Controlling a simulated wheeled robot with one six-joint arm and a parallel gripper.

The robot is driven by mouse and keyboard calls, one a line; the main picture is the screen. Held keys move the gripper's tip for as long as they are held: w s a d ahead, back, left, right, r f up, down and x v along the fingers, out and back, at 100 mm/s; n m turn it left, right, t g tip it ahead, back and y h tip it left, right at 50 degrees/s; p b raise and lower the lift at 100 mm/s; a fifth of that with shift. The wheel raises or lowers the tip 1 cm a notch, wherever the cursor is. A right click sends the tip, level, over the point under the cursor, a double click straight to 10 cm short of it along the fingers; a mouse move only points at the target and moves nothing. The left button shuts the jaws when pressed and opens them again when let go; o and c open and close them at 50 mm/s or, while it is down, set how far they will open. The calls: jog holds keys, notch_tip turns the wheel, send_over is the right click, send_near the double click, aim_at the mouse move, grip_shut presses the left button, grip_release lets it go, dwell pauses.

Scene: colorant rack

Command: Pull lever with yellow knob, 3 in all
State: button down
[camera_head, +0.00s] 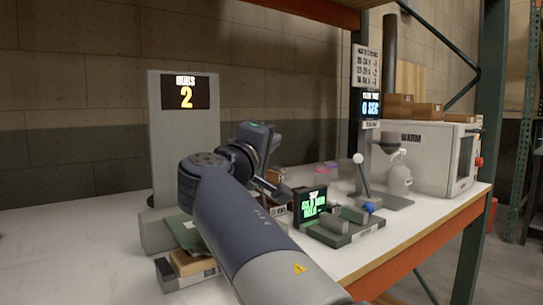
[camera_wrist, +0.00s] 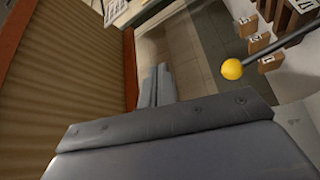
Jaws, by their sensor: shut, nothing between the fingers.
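The yellow knob (camera_wrist: 232,69) shows in the wrist view at the upper right, on the end of a thin dark lever (camera_wrist: 283,44) that runs off to the right edge. My gripper (camera_wrist: 157,74) is in the middle of that view, its grey fingers together and empty. The knob is to the right of the fingers, with a visible gap between them. In the head view my arm reaches toward a grey upright panel (camera_head: 168,135) whose display (camera_head: 186,92) reads 2. The yellow knob is not visible there.
Right of my arm stand a small unit with a green display (camera_head: 312,203), a blue knob (camera_head: 369,207), a white knob (camera_head: 357,158) on a lever, a white bottle (camera_head: 398,178) and a white box machine (camera_head: 428,160). The white tabletop (camera_head: 60,240) is clear at left.

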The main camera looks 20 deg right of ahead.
notch_tip(320, 180, up, 3)
jog(key=shift+f+p, duration=0.2)
jog(key=shift+p, duration=0.1)
jog(key=shift+a, duration=0.1)
dwell(1.8)
